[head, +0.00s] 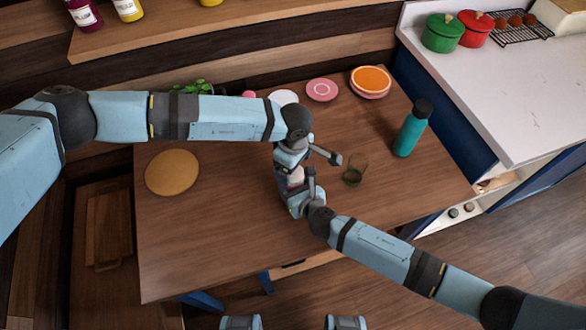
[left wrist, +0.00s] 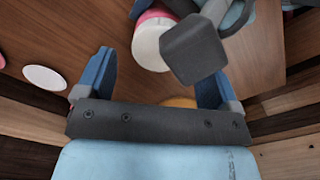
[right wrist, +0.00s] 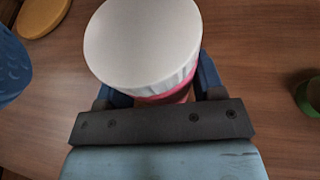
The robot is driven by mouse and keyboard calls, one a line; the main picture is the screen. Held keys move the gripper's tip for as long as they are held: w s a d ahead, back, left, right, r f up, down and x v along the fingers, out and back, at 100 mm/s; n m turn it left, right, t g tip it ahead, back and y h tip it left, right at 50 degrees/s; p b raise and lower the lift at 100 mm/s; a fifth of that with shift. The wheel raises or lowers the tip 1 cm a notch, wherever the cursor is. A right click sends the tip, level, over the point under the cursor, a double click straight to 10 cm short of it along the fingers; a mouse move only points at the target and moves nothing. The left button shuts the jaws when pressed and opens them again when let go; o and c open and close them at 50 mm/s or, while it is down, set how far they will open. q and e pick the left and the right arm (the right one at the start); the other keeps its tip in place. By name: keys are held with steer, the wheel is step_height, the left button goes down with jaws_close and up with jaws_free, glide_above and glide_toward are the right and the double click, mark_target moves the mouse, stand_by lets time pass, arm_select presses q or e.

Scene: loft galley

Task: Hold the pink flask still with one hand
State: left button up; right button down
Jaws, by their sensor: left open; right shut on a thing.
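The pink flask with a white lid (head: 296,177) stands on the wooden table, mostly hidden by my grippers in the head view. In the right wrist view its white lid (right wrist: 142,45) and a strip of pink body (right wrist: 165,97) sit between the fingers of my right gripper (right wrist: 158,85), which is shut on the flask. My left gripper (left wrist: 157,78) is open above it. The left wrist view shows the lid (left wrist: 152,46) between and beyond its fingers, partly covered by a dark grey block. I cannot tell whether the left fingers touch it.
A green-tinted glass (head: 355,170) stands just right of the grippers, and a teal bottle (head: 410,130) farther right. A round wooden board (head: 172,172) lies at the left. Plates (head: 322,90) line the back edge. The front left of the table (head: 210,240) is clear.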

arm_select(q)
steer(key=shift+r, duration=0.8)
steer(key=shift+c, duration=0.4)
step_height(320, 180, up, 2)
steer(key=shift+w+d+r+m, duration=0.1)
steer(key=shift+m, duration=0.9)
steer(key=shift+r+m, duration=0.25)
steer(key=shift+m, duration=0.35)
step_height(320, 180, down, 8)
steer(key=shift+r, duration=0.15)
